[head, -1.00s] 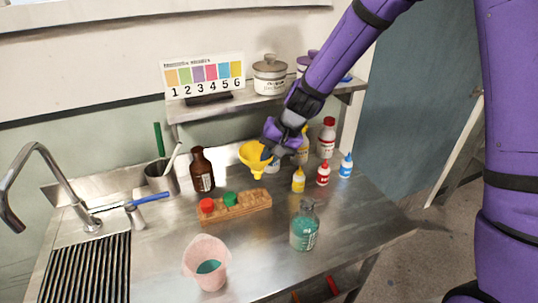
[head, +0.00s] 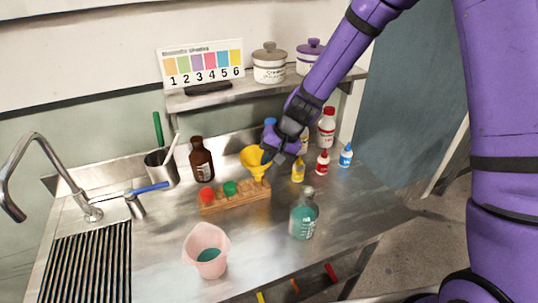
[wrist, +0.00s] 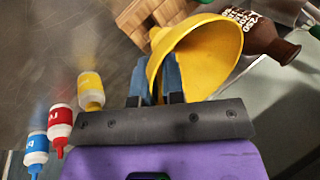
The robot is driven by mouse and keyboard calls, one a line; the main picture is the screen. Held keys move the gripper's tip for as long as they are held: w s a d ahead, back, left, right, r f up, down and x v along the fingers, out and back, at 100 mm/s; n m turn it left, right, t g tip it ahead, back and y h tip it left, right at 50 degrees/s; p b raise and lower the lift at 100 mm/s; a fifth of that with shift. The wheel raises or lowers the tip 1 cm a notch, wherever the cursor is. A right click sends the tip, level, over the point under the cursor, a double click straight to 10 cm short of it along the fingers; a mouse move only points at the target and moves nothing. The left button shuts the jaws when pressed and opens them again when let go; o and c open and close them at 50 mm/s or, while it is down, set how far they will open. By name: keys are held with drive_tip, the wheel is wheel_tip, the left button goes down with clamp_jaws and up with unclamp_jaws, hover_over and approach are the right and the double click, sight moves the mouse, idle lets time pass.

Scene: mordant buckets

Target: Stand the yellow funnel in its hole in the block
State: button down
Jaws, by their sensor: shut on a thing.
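The yellow funnel (head: 252,158) is upright with its spout down at the right end of the wooden block (head: 228,203). My gripper (head: 266,155) is shut on the funnel's side. In the wrist view, the fingers (wrist: 157,82) hold the yellow funnel (wrist: 206,58) at its cone, and the wooden block (wrist: 148,18) lies beyond it. The spout tip is at or just over the block's right end; I cannot tell whether it is inside the hole. A red cap (head: 207,194) and a green cap (head: 230,188) sit in the block's left and middle places.
A brown bottle (head: 201,162) stands behind the block. Small yellow (head: 298,170), red (head: 322,162) and blue (head: 346,155) bottles stand to the right. A teal glass bottle (head: 304,216) and a pink beaker (head: 206,252) stand in front. A shelf (head: 215,98) overhangs the back.

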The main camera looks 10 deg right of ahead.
drive_tip(key=shift+f, duration=1.8)
drive_tip(key=c, duration=1.1)
unclamp_jaws()
drive_tip(key=shift+c, duration=0.2)
drive_tip(key=v, duration=1)
drive_tip(key=shift+r, duration=0.3)
drive_tip(key=shift+d, duration=0.15)
